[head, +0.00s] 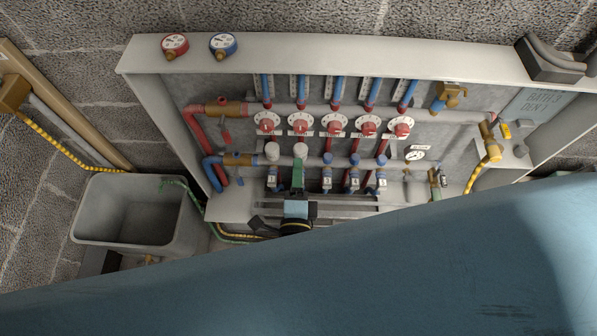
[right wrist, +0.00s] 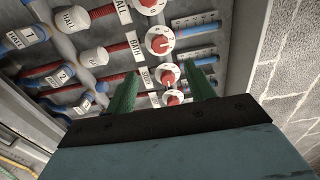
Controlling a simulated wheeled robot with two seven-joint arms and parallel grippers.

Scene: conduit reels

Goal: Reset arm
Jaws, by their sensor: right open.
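My right gripper (head: 298,176) is in front of the lower rail of the pipe cabinet (head: 330,50), with its green fingers pointing into it. In the right wrist view the two green fingers (right wrist: 160,75) are apart, with nothing held between them. Red-and-white dials, one of them a middle dial (right wrist: 167,74), show beyond the fingertips. I cannot tell whether either finger touches anything. The row of dials, such as the leftmost dial (head: 267,122), runs above the gripper in the head view. My left gripper is not in view.
A grey tub (head: 135,212) stands left of the cabinet, with a green hose over its edge. Red gauge (head: 174,45) and blue gauge (head: 222,45) sit on the cabinet top. Brass valves (head: 492,140) are at the right. My blue body part fills the lower foreground.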

